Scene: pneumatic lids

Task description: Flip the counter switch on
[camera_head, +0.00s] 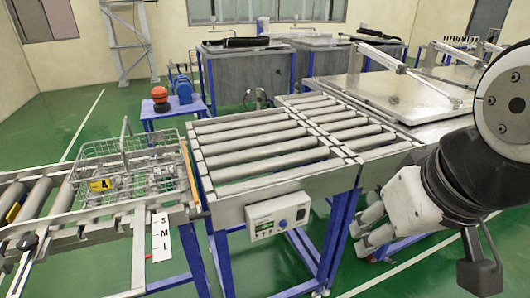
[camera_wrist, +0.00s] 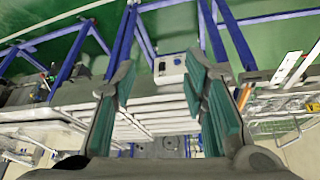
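The counter also shows in the wrist view (camera_wrist: 173,67), beyond and between my fingers. My gripper (camera_head: 364,228) is to the right of the counter in the head view, apart from it. In the wrist view my gripper (camera_wrist: 160,95) has its two green-padded fingers spread wide with nothing held between them.
A wire basket (camera_head: 128,165) with a yellow tag stands on the left conveyor. A red emergency button (camera_head: 160,95) is on a small blue table behind. Blue frame legs (camera_head: 338,235) stand below the conveyor. The green floor in front is mostly clear.

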